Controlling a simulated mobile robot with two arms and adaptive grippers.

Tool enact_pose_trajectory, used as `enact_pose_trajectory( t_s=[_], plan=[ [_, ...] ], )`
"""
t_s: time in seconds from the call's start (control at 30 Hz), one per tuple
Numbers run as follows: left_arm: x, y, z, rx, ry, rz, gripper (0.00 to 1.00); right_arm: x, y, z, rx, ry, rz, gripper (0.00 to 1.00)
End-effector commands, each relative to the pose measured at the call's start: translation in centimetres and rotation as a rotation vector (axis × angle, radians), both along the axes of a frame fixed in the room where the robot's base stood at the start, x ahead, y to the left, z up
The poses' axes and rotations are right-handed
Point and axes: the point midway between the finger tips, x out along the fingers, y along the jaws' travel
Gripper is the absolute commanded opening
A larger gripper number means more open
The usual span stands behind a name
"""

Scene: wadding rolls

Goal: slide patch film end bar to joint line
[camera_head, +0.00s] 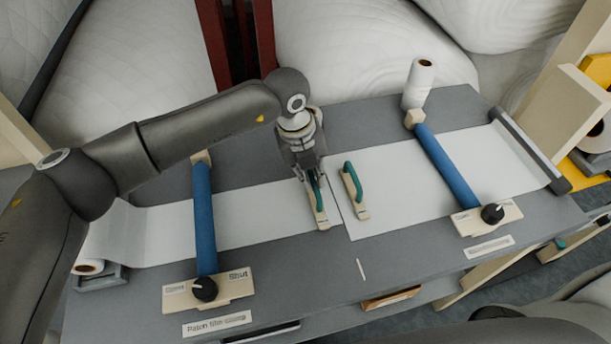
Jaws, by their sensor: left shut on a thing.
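The patch film (258,215) is a white sheet lying across the left half of the grey table, passing under a blue roller bar. Its end bar (322,222) is a pale strip with a green handle, at the film's right end. My left gripper (314,178) reaches down from above and is shut on that green handle, hiding part of it. A second pale bar with a green handle (355,190) stands just to the right, on the left end of the other white sheet (398,190). A narrow dark gap shows between the sheets. My right gripper is out of view.
Blue bars (204,220) (446,166) cross both sheets, each with a black knob at its front. A white roll (418,84) stands at the back. A short white mark (362,269) lies on the table in front of the bars. Front table surface is mostly clear.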

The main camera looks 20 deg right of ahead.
Motion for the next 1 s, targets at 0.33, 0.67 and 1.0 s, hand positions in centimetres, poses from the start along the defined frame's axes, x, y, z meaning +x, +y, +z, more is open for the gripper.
enact_pose_trajectory(
  t_s=[0.33, 0.67, 1.0],
  plan=[
    [-0.1, -0.4, 0.2, -0.013, 0.000, -0.002, 0.24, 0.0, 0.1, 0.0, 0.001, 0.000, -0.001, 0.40],
    [-0.1, -0.2, 0.1, -0.007, 0.000, -0.001, 0.34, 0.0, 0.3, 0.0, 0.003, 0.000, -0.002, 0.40],
    [0.1, 0.5, 3.9, -0.007, -0.004, 0.000, 0.34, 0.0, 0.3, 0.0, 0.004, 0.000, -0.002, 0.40]
  ],
)
